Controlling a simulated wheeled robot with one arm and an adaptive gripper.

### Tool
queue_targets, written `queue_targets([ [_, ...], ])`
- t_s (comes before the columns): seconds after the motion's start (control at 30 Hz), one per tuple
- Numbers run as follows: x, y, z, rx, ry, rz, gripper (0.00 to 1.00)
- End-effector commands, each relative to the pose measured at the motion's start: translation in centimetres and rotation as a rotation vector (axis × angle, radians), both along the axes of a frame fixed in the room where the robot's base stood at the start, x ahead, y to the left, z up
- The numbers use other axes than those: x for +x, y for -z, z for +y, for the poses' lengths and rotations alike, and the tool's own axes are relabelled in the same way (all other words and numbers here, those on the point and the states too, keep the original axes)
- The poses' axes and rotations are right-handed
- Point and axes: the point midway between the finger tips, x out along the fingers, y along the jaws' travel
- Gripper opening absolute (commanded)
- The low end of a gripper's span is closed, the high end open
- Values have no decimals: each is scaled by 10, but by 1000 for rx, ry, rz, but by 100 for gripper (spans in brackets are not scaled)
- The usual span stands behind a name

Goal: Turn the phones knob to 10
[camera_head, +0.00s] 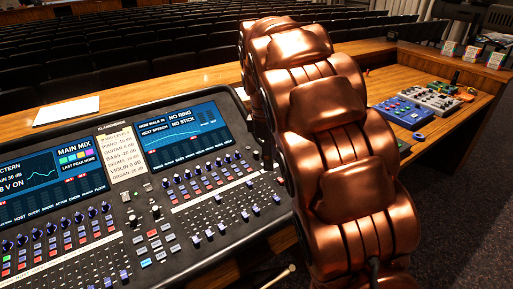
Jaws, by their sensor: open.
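The mixing desk (118,238) fills the left and middle of the view, with two lit screens, rows of small blue-topped knobs and faders. A few larger dark knobs (155,212) stand in its centre section between the screens. I cannot make out a label reading phones on any knob, so I cannot tell which one it is or where it points. My copper-coloured arm (335,130) stands large over the right end of the desk and hides part of it. My gripper is not visible.
A paper channel list (122,152) stands between the screens. A white sheet (67,111) lies on the wooden ledge behind. A blue box (403,112) and a white-topped device (430,100) sit on the right wooden counter. Rows of dark seats are beyond.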

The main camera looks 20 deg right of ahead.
Motion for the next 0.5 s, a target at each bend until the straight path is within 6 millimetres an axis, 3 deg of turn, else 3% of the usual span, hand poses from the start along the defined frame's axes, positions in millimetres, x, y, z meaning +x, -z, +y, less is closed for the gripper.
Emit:
queue_targets([
  [0.2,62,2,-21,12,-264,10,47],
  [0.5,133,18,-40,46,-658,16,47],
])
